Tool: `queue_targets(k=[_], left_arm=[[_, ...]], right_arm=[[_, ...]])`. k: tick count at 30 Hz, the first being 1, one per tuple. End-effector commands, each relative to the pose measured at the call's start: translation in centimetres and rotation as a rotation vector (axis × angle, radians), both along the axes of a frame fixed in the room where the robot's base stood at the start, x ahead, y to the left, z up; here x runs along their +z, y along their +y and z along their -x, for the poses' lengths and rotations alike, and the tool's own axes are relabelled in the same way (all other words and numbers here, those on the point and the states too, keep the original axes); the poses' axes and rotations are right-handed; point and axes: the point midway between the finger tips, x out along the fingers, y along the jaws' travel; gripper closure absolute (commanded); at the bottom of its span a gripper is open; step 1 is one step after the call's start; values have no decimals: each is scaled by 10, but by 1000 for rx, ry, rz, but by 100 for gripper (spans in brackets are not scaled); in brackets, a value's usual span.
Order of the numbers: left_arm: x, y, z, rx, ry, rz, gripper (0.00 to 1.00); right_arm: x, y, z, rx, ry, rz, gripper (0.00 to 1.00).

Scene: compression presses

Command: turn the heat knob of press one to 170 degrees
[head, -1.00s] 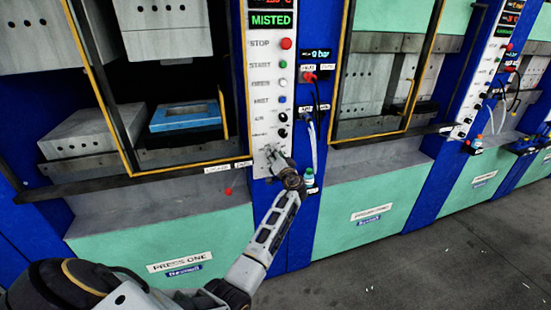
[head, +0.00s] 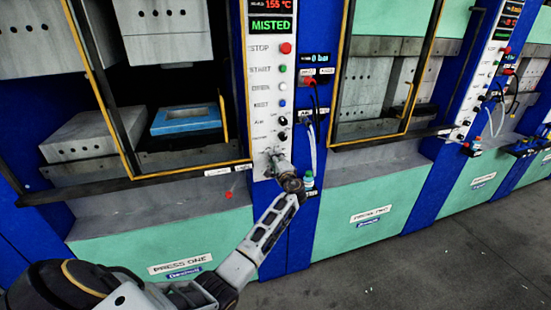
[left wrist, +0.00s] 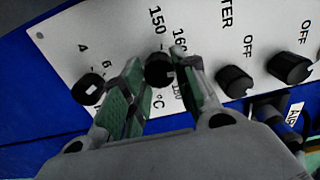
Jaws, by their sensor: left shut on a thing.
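Press one's control panel (head: 261,95) is a pale upright strip with a column of buttons and knobs. My left gripper (head: 273,156) is at the strip's lower end. In the left wrist view, the heat knob (left wrist: 160,69) is small and black, with a white mark. It sits beside a scale with 150, 160, 180 and °C visible. My left gripper (left wrist: 156,76) has its green-padded fingers on either side of this knob, shut on it. The fingers partly cover the scale, and the exact setting cannot be read. The display (head: 271,5) shows 155 °C in red. My right gripper is out of view.
Another black knob (left wrist: 88,89) with a 4 and 6 scale is left of the heat knob. Two black OFF knobs (left wrist: 235,82) (left wrist: 290,67) are to its right. A yellow-edged guard frame (head: 190,169) borders the panel's left.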

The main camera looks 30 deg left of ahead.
Motion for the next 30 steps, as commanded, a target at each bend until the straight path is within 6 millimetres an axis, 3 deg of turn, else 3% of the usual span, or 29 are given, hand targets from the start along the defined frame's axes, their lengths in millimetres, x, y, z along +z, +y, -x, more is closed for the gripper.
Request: queue_targets(k=[12, 28, 29, 30], left_arm=[[-1, -1, 0, -3, 178, -150, 95], [-2, -2, 0, -4, 202, -170, 95], [-2, -2, 0, -4, 202, -170, 68], [-2, -2, 0, -4, 202, -170, 63]], right_arm=[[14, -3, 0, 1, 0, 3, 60], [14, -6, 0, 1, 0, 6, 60], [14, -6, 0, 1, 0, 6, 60], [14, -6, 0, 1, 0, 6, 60]])
